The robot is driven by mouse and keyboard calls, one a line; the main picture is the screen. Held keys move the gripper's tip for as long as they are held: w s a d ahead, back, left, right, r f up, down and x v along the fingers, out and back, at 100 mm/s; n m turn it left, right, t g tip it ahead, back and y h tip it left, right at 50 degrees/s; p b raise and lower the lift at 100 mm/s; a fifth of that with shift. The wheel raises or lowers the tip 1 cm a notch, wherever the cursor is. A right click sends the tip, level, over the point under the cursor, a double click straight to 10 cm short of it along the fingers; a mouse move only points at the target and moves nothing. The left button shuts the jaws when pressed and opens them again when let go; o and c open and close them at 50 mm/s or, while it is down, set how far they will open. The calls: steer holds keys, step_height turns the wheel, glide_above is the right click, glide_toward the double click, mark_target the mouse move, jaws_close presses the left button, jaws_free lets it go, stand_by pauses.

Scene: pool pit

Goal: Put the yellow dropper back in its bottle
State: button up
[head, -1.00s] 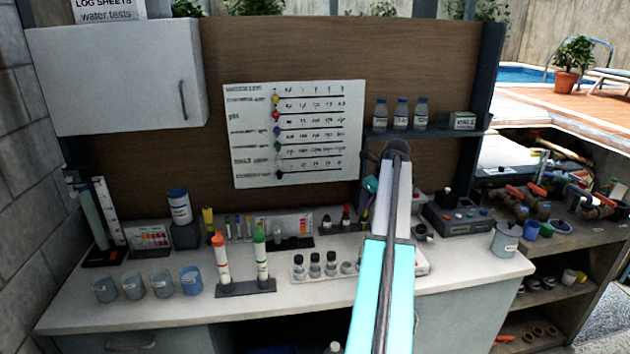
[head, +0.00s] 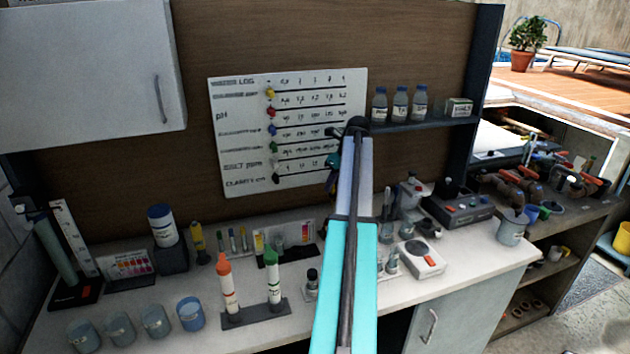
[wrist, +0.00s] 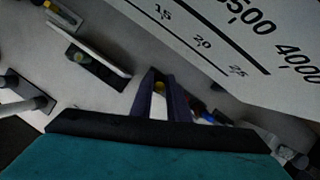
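My gripper (head: 333,172) is in front of the lower right part of the wall chart, at the end of my raised arm, small and partly hidden in the head view. In the wrist view its two dark fingers (wrist: 163,88) stand close together. I cannot pick out the dropper's bottle; my arm hides part of the bench.
The wall chart (head: 230,140) is close behind the gripper. A stand with red-capped (head: 227,283) and green-capped tubes (head: 273,278) is left of my arm, with several cups (head: 156,321) farther left. A shelf (head: 430,128) carries bottles. The bench's right front (head: 470,265) is clear.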

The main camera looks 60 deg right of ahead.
mark_target(331, 194)
steer(key=shift+w, duration=0.55)
steer(key=shift+a, duration=0.1)
steer(key=shift+f+b, duration=1.55)
steer(key=shift+f, duration=0.4)
steer(key=shift+f, duration=1.25)
steer(key=shift+f, duration=1.4)
steer(key=shift+f+b, duration=0.3)
steer(key=shift+f, duration=0.35)
stand_by(0.7)
steer(key=o, duration=0.7)
